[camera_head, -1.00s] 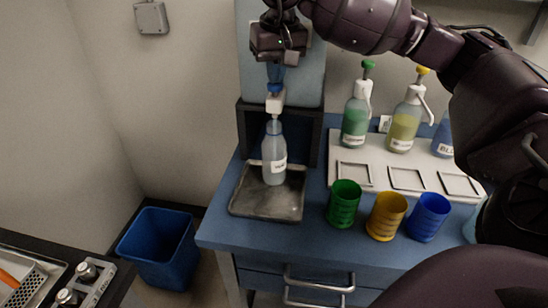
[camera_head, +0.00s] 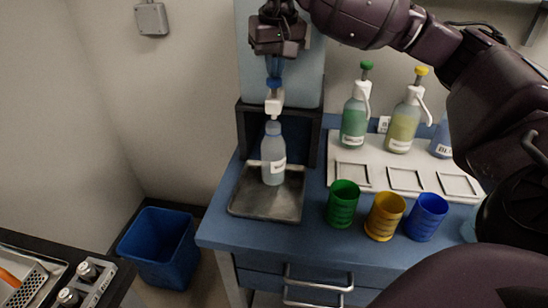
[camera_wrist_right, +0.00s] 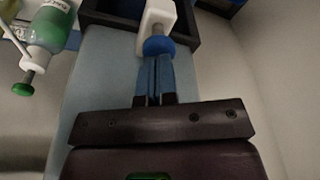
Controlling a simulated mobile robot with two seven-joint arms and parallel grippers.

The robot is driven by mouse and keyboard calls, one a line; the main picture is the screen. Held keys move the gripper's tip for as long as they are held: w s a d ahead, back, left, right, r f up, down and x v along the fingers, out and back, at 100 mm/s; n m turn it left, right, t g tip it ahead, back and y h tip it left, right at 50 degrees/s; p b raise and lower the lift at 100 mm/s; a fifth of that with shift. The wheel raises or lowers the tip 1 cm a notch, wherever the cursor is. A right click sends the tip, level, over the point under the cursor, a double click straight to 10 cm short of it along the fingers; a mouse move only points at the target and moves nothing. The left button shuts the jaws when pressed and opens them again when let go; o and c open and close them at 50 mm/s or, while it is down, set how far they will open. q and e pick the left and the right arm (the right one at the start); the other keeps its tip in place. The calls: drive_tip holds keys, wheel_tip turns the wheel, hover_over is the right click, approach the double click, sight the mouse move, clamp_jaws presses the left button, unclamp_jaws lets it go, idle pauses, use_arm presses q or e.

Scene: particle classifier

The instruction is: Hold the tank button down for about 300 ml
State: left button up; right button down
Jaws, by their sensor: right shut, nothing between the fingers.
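The tank (camera_head: 309,75) is a pale blue upright box at the back of the blue table. A white spout (camera_head: 274,100) with a blue button (camera_head: 273,84) on top sticks out of its front. My right gripper (camera_head: 273,76) is shut and empty, pointing down, with its blue fingertips right at the button. In the wrist view the fingertips meet the round blue button (camera_wrist_right: 158,46); I cannot tell whether they press it. A clear labelled bottle (camera_head: 273,154) stands upright under the spout on a dark tray (camera_head: 267,205). Its liquid level is hard to read. My left gripper is not in view.
Pump bottles with green (camera_head: 354,122) and yellow (camera_head: 403,130) tops stand on a white rack (camera_head: 346,158) at right, with a partly hidden blue one. Green (camera_head: 342,204), yellow (camera_head: 384,216) and blue (camera_head: 427,217) cups stand in front. A blue bin (camera_head: 160,248) is on the floor.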

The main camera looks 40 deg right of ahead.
drive_tip(key=shift+r+p, duration=0.6)
drive_tip(key=shift+r, duration=2.15)
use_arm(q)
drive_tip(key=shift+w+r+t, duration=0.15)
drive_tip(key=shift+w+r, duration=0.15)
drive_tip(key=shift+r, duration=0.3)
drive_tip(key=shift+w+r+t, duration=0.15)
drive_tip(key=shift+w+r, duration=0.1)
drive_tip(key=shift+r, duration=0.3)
